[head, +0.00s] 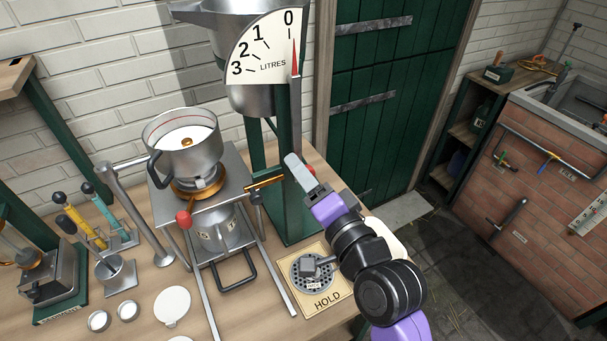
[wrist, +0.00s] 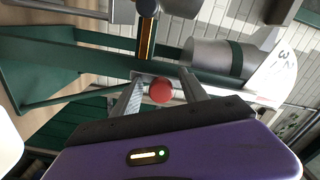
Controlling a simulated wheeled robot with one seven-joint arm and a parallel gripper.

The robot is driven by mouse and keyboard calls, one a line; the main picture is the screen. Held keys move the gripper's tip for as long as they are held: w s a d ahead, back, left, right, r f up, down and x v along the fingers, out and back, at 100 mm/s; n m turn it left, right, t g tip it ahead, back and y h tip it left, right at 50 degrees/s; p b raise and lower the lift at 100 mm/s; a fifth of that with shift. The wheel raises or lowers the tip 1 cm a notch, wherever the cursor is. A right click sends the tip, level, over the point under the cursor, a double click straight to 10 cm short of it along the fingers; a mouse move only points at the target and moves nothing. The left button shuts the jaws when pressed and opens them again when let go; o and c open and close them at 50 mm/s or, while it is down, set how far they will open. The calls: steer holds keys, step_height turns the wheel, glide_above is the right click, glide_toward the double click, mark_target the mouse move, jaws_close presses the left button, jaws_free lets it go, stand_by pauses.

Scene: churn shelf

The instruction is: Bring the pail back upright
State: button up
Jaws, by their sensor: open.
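A steel pail (head: 165,152) with a dark side handle and white liquid inside sits in a brass-ringed cradle on a metal stand. It looks close to upright, with any slight tilt hard to judge. A brass lever (head: 265,181) runs from the stand to the right. Its red knob (wrist: 161,91) shows between the fingers in the wrist view. My gripper (head: 293,163) is open at the lever's end, with its fingers (wrist: 163,82) on either side of the knob. Whether they touch it is unclear. The pail is not clearly seen in the wrist view.
A green post carries a hopper and a litres dial (head: 266,50), its pointer near 0. A second metal vessel (head: 217,231) stands under the stand. A drain plate marked HOLD (head: 325,301) lies in front. Upright-handled tools (head: 95,225) and small white dishes (head: 172,305) crowd the left.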

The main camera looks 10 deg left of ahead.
steer(key=b+v, duration=0.2)
steer(key=v, duration=0.5)
steer(key=shift+s+d, duration=0.25)
steer(key=shift+s, duration=0.05)
steer(key=shift+r, duration=0.1)
steer(key=s+d+f+n+t+h, duration=0.1)
steer(key=s+d+f+t+h, duration=0.1)
steer(key=s+d+h, duration=0.35)
steer(key=s+d+f+n+t+h, duration=0.1)
steer(key=s+d+t+h, duration=0.15)
steer(key=d, duration=0.55)
steer(key=s+d+f+n+g, duration=0.1)
steer(key=s+d+f, duration=0.1)
steer(key=s, duration=0.6)
steer(key=s+d+f+n+g+h, duration=0.1)
steer(key=s+f, duration=0.3)
steer(key=s, duration=0.5)
steer(key=s+d+f+n+g+h, duration=0.1)
steer(key=s+d+f+n+g, duration=0.1)
steer(key=s, duration=0.6)
steer(key=shift+s+d+f+g, duration=0.2)
steer(key=shift+d+f+g, duration=0.15)
steer(key=shift+d+f, duration=0.45)
